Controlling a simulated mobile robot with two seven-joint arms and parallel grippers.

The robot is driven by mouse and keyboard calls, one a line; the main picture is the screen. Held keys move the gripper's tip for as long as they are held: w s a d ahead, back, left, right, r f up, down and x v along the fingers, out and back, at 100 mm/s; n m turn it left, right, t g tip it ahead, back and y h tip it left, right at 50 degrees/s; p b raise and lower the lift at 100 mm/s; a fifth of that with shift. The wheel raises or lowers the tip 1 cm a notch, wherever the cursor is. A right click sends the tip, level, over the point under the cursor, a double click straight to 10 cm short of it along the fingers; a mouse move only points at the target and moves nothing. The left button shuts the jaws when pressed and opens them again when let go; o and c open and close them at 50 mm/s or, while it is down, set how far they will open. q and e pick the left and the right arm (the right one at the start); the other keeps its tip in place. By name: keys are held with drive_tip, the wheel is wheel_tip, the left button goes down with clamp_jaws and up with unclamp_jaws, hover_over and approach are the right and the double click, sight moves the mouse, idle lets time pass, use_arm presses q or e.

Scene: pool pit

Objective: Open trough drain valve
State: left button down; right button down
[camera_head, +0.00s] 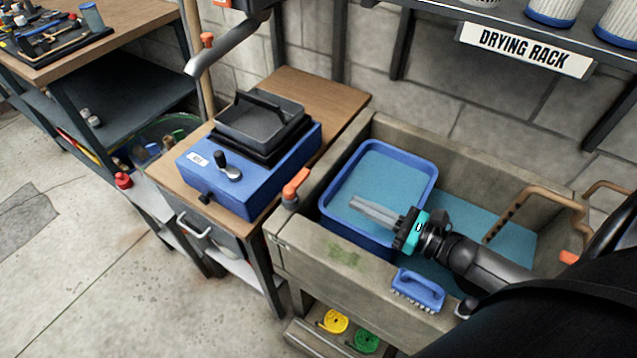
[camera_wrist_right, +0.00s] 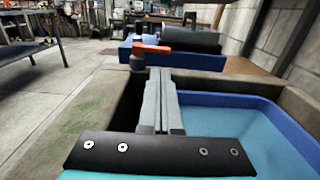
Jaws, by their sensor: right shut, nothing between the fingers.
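A valve with an orange lever handle (camera_head: 296,187) stands on the left rim of the stone trough (camera_head: 312,242). It also shows in the right wrist view (camera_wrist_right: 150,48), just beyond my fingertips. My right gripper (camera_head: 355,205) is shut and empty. It is over the blue basin in the trough, and its fingers point left toward the orange handle, apart from it in the head view. The shut fingers also show in the right wrist view (camera_wrist_right: 160,75). Another orange piece (camera_head: 569,257) shows at the trough's right, partly hidden by my arm. My left gripper is out of view.
A blue basin (camera_head: 428,165) of water sits in the trough, with bluish water beside it. A blue brush (camera_head: 418,289) lies on the front rim. A blue machine (camera_head: 228,182) stands on the wooden bench to the left. A drying rack (camera_head: 524,50) hangs above.

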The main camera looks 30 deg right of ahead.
sight(306, 178)
drive_tip(key=b+x, duration=0.1)
drive_tip(key=x, duration=0.9)
drive_tip(key=shift+w+a, duration=0.2)
drive_tip(key=shift+w, duration=0.1)
